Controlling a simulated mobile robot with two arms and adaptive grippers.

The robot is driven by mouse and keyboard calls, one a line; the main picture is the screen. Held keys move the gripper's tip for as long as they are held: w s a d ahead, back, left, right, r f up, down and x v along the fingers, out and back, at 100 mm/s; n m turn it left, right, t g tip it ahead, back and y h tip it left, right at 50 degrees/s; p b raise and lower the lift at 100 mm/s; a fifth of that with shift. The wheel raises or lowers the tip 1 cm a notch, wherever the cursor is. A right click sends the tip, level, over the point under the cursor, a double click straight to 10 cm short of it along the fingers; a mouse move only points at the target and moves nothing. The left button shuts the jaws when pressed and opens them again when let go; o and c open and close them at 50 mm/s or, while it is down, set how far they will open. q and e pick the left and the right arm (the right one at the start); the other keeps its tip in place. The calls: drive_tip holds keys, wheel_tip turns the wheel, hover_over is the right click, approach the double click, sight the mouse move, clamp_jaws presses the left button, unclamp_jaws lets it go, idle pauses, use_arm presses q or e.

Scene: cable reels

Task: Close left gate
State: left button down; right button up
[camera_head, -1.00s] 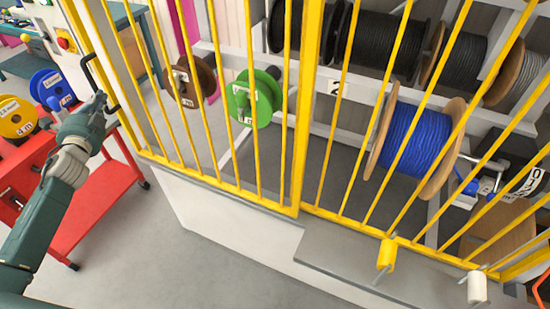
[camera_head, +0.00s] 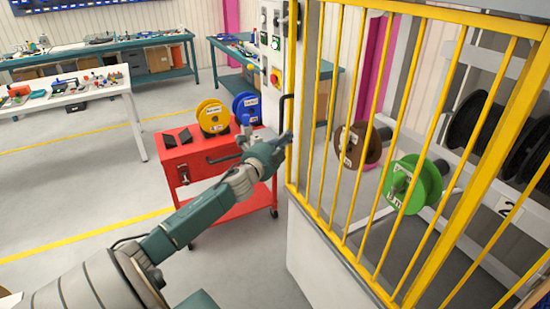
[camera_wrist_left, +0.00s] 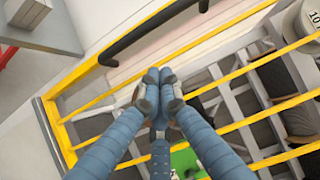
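The left gate (camera_head: 319,120) is a yellow barred panel on the right of the head view, standing along the top of a low white base. A black handle (camera_head: 285,112) sits on its left edge post. My left gripper (camera_head: 286,138) is beside that post, just below the handle. In the left wrist view, its fingertips (camera_wrist_left: 159,78) meet with nothing visible between them. The handle (camera_wrist_left: 150,32) lies beyond the tips there, apart from them in the picture; contact with the gate cannot be told. My right gripper is not in view.
A red cart (camera_head: 205,160) with yellow (camera_head: 213,117) and blue (camera_head: 245,106) reels stands left of the gate. Behind the bars are a brown reel (camera_head: 352,145) and a green reel (camera_head: 414,185). A control box (camera_head: 275,45) stands behind. Grey floor at left is clear.

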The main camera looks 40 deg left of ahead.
use_arm(q)
drive_tip(key=b+v, duration=0.2)
drive_tip(key=v, duration=0.7)
drive_tip(key=shift+a+f, duration=0.2)
drive_tip(key=shift+a, duration=0.05)
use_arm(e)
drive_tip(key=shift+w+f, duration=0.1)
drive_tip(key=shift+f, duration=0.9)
